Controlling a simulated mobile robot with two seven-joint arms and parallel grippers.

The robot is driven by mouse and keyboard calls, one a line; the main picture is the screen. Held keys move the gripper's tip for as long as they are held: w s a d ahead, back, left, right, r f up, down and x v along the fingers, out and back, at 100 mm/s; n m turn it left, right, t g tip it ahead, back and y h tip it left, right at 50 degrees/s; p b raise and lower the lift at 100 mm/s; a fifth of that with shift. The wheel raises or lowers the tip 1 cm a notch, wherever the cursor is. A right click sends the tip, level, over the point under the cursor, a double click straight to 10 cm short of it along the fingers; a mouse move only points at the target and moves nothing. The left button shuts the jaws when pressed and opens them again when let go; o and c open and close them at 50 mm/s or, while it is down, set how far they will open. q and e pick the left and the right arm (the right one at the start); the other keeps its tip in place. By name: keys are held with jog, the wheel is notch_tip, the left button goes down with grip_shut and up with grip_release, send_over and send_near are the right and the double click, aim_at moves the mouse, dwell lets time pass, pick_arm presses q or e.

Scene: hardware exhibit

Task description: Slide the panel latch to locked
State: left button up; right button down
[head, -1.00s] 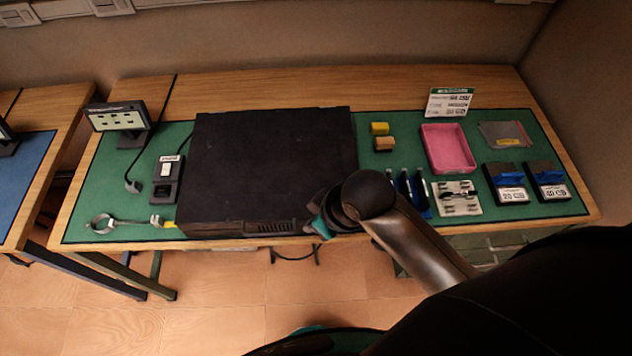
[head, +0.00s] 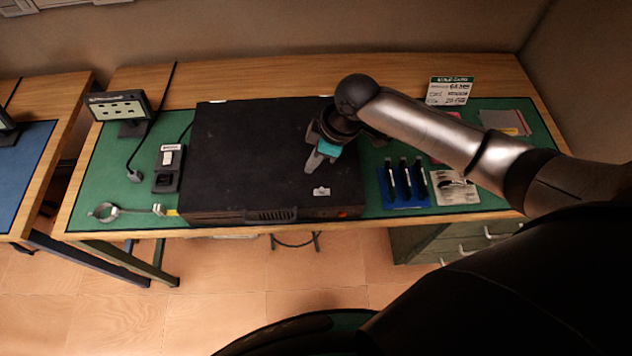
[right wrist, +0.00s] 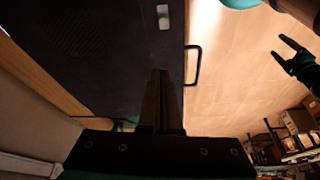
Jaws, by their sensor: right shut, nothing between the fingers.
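A flat black case (head: 250,150) lies on the green mat, and it fills the upper left of the right wrist view (right wrist: 100,45). A small light-grey latch piece (head: 321,191) sits on its top near the front right edge; it also shows in the right wrist view (right wrist: 163,17). Any lock marking is too small to read. My right gripper (head: 311,168) is shut and empty above the case, just behind the latch and apart from it. Its fingers show in the right wrist view (right wrist: 162,75). My left gripper (right wrist: 283,50) appears only in the right wrist view, with its fingers spread.
A switch box (head: 167,170) and a small display (head: 119,108) stand left. My right arm covers part of the mat's right side.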

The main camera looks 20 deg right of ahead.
aim_at(324, 188)
jog(key=b+x, duration=0.1)
jog(key=x, duration=0.9)
jog(key=shift+f, duration=0.15)
jog(key=s+d, duration=0.1)
jog(key=d+p, duration=0.1)
jog(key=d, duration=0.1)
jog(key=shift+s+r, duration=0.2)
jog(key=shift+s, duration=0.2)
jog(key=shift+d, duration=0.2)
jog(key=shift+s, duration=0.1)
jog(key=shift+s+d, duration=0.15)
jog(key=shift+d, duration=0.55)
jog(key=shift+s+d, duration=0.15)
jog(key=shift+d, duration=0.5)
jog(key=shift+a+p, duration=0.15)
jog(key=shift+p, duration=0.15)
